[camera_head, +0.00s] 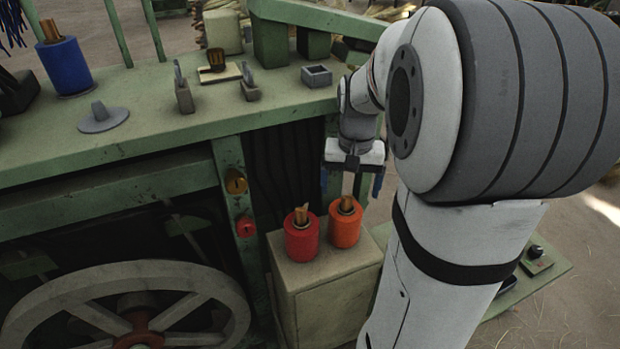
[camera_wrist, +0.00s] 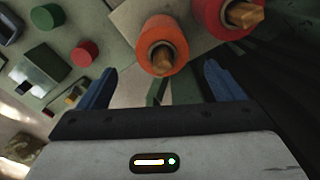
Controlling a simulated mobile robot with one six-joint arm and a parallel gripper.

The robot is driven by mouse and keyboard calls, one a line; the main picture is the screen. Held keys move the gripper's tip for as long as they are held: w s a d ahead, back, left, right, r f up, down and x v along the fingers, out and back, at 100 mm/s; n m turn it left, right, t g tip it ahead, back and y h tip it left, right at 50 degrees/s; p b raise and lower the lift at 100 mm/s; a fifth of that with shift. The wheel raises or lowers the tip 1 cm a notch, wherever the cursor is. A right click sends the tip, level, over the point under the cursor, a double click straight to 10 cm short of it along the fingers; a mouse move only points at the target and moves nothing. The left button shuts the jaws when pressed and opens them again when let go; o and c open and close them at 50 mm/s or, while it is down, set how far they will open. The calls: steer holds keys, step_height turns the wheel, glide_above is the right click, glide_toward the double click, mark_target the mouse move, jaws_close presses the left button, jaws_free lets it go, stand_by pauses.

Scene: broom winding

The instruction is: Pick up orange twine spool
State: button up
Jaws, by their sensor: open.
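The orange twine spool (camera_head: 344,227) stands upright on a pale box, to the right of a red twine spool (camera_head: 302,240). Each has a wooden core poking out of its top. My gripper (camera_head: 352,183) is above and close to the orange spool in the head view. In the wrist view, the orange spool (camera_wrist: 161,46) lies ahead of the gap between the two blue fingers (camera_wrist: 157,84), which are spread apart and empty. The red spool (camera_wrist: 226,17) is at the upper right there, outside the fingers.
The pale box (camera_head: 310,290) stands against the green machine bench (camera_head: 150,135). A blue spool (camera_head: 63,62), a grey cone piece (camera_head: 103,117) and small metal parts sit on the bench. A spoked wheel (camera_head: 135,315) is at lower left.

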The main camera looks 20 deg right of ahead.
mark_target(346, 209)
steer(key=shift+w+d+f, duration=0.15)
steer(key=shift+d+f, duration=0.2)
steer(key=shift+f, duration=0.5)
steer(key=f, duration=0.6)
steer(key=shift+w+a+f, duration=0.15)
steer(key=shift+a+f, duration=0.2)
steer(key=shift+c, duration=0.3)
steer(key=c, duration=1.2)
steer(key=shift+o, duration=0.2)
